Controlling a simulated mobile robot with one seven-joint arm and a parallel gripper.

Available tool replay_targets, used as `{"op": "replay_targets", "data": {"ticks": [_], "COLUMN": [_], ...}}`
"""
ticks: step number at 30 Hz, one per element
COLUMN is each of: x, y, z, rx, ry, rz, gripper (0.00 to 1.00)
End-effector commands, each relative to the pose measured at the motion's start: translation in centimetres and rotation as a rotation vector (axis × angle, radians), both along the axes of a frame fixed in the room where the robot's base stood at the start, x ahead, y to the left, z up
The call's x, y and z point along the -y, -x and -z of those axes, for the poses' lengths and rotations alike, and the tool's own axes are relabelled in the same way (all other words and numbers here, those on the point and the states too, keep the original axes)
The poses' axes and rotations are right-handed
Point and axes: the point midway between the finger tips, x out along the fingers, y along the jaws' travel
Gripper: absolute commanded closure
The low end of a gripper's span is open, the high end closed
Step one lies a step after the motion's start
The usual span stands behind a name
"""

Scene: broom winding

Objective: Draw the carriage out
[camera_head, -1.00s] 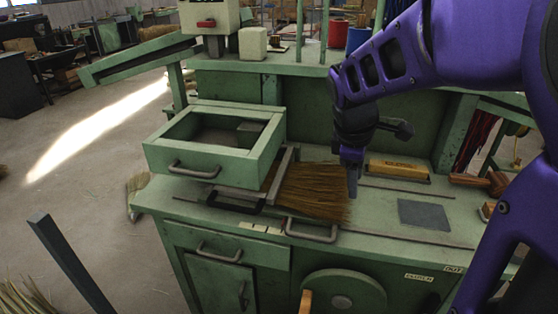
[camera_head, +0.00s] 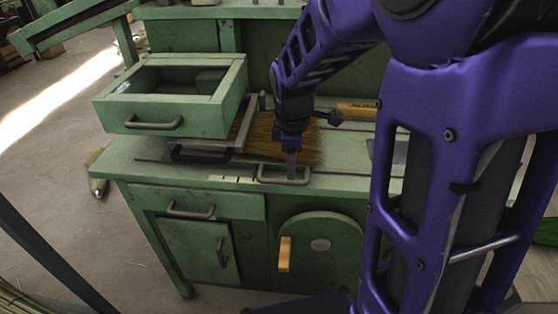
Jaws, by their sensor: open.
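A flat grey sliding plate (camera_head: 218,148), which looks like the carriage, lies on the green bench top with a dark handle (camera_head: 200,154) at its front. Straw broom bristles (camera_head: 258,134) spread to the right from it. A separate grey U-shaped handle (camera_head: 268,180) lies at the bench's front edge, right of the dark one; what it is fixed to is hidden. My gripper (camera_head: 291,172) points down at this grey handle, its fingertips at the bar. It is open. I cannot tell whether the fingers straddle the bar or touch it.
A green open box (camera_head: 215,110) with a handle stands over the plate's left part. A yellow-brown block (camera_head: 357,110) lies behind my gripper. Below are a drawer (camera_head: 240,206), a door (camera_head: 197,247) and a round disc (camera_head: 340,232) with a wooden crank grip. Floor in front is clear.

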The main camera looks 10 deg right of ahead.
Motion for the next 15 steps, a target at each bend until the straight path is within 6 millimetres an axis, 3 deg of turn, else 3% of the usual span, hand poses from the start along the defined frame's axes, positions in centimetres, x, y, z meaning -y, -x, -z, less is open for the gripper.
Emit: {"op": "replay_targets", "data": {"ticks": [1, 6, 15], "x": [0.0, 0.2, 0.3], "y": [-0.2, -0.6, -1.0], "z": [1.6, 4.0, 5.7], "rx": [0.0, -0.001, 0.0], "ry": [0.0, 0.0, 0.0], "rz": [0.0, 0.0, 0.0], "gripper": [0.5, 0.5, 0.5]}}
